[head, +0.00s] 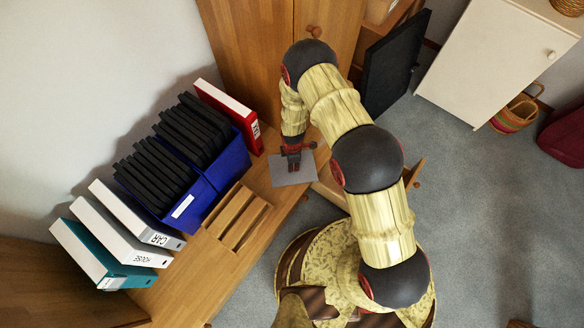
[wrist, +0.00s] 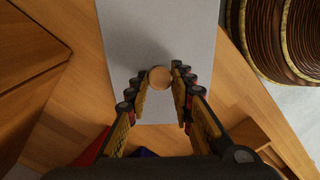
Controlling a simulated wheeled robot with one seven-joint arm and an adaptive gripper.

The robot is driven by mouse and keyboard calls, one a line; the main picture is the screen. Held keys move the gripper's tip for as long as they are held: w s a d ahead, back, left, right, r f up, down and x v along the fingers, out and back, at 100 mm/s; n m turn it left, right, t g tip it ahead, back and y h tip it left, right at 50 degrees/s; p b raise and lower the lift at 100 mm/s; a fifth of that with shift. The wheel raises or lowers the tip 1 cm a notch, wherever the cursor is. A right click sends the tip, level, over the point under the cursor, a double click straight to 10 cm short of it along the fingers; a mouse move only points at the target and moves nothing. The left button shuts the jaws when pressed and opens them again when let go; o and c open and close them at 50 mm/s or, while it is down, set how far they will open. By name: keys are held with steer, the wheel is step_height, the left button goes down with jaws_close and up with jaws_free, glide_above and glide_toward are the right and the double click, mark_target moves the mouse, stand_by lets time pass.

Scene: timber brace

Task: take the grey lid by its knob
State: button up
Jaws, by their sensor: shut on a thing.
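The grey lid (head: 290,178) is a flat rectangular plate at the right edge of the wooden desk, below my gripper in the head view. In the wrist view the lid (wrist: 160,30) fills the upper middle. Its round, light wooden knob (wrist: 160,77) stands between my two fingertips. My gripper (wrist: 160,74) is shut on the knob, one finger on each side. In the head view my gripper (head: 293,163) points down and hides the knob. I cannot tell whether the lid rests on the desk or hangs just above it.
On the desk (head: 232,248) stand blue boxes (head: 236,160) of black folders, a red binder (head: 226,107), white and teal binders (head: 92,252) and a slatted wooden tray (head: 237,218). A wooden cabinet (head: 245,50) rises behind. Open grey floor (head: 490,230) lies to the right.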

jaws_close()
steer(key=shift+r+p, duration=0.3)
steer(key=shift+r, duration=0.15)
steer(key=shift+r, duration=0.35)
steer(key=shift+r+p, duration=0.75)
steer(key=shift+r, duration=0.1)
step_height(320, 180, up, 8)
steer(key=p, duration=0.4)
steer(key=shift+f+p, duration=0.15)
steer(key=shift+p, duration=0.25)
stand_by(0.7)
